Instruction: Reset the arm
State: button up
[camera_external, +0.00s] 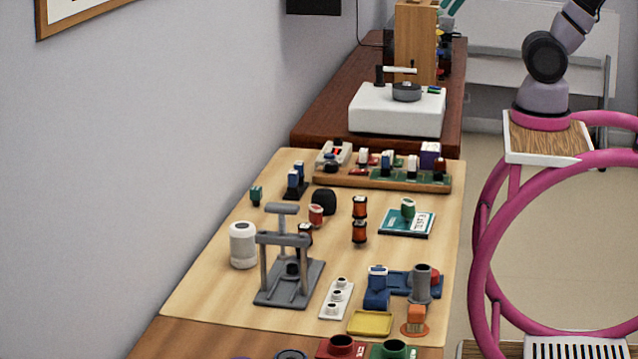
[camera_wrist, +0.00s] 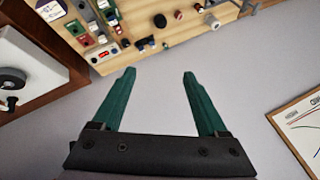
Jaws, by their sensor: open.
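My gripper (camera_wrist: 159,75) shows in the wrist view with two green fingers spread wide apart and nothing between them. It faces the bare grey wall, with the table's edge at the top of that view. In the external view my arm (camera_external: 546,58) rises from its base at the upper right. A small green part of the arm's end shows at the top edge of the picture, and the gripper's fingers cannot be made out there.
A light wooden table (camera_external: 200,285) holds a grey press (camera_external: 287,290), a white cylinder (camera_external: 243,245), a yellow tray (camera_external: 370,323) and a wooden rack (camera_external: 330,180) of parts. Behind it, a white turntable-like box (camera_external: 398,120) stands on a dark red table (camera_external: 320,112). A framed picture (camera_wrist: 303,125) hangs on the wall.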

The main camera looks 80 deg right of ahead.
jog(key=shift+s+d+r+t+h, duration=0.2)
jog(key=shift+s+d+h, duration=0.1)
jog(key=shift+d, duration=0.3)
jog(key=shift+s+d+r+t+h, duration=0.1)
jog(key=shift+s+d+t+h, duration=0.15)
jog(key=shift+d, duration=0.3)
